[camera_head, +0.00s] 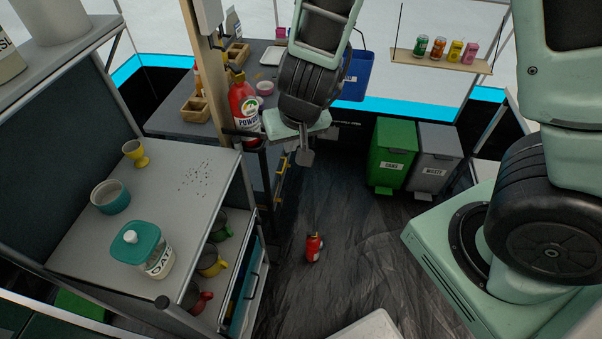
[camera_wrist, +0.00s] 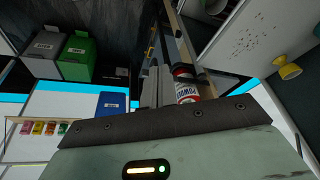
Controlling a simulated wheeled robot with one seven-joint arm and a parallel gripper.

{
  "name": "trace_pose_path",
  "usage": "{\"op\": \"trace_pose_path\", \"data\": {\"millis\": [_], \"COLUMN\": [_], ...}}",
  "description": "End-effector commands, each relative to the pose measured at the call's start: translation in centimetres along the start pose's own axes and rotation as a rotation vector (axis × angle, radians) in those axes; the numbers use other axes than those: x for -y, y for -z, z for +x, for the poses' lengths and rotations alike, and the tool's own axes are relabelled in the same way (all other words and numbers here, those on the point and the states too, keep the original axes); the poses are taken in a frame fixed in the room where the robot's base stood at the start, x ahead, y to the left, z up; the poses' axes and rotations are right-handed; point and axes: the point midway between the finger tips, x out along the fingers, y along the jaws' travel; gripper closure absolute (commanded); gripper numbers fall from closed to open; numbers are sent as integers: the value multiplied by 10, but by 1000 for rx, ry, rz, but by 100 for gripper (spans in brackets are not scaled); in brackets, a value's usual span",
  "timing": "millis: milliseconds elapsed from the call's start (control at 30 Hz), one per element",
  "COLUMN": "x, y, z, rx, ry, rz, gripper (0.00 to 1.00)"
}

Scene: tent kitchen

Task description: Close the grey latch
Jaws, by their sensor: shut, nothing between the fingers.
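I cannot make out a part that is clearly the grey latch in either view. My gripper (camera_head: 304,156) points down in the upper middle of the head view, just right of the red powder extinguisher on the wooden post. Its fingers are together and hold nothing. In the wrist view the fingers (camera_wrist: 153,88) show at the centre, left of the extinguisher. Small yellow fittings (camera_head: 282,166) sit on the dark cabinet side below and left of my gripper. My arm and gripper hide part of the area behind them.
The red powder extinguisher (camera_head: 243,104) stands close to my gripper. A green bin (camera_head: 391,152) and a grey waste bin (camera_head: 434,158) stand to the right. A small red extinguisher (camera_head: 314,247) stands on the floor. A grey counter (camera_head: 165,185) fills the left. The middle floor is mostly clear.

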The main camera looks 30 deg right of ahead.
Motion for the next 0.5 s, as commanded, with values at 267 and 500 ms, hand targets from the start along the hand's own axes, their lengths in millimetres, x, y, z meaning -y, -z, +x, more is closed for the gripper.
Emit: {"op": "trace_pose_path", "data": {"millis": [267,500], "x": [-14,-16], "y": [2,1], "z": [26,74], "rx": [-12,-11], "ry": [-49,-48], "rz": [25,26], "gripper": [100,100]}}
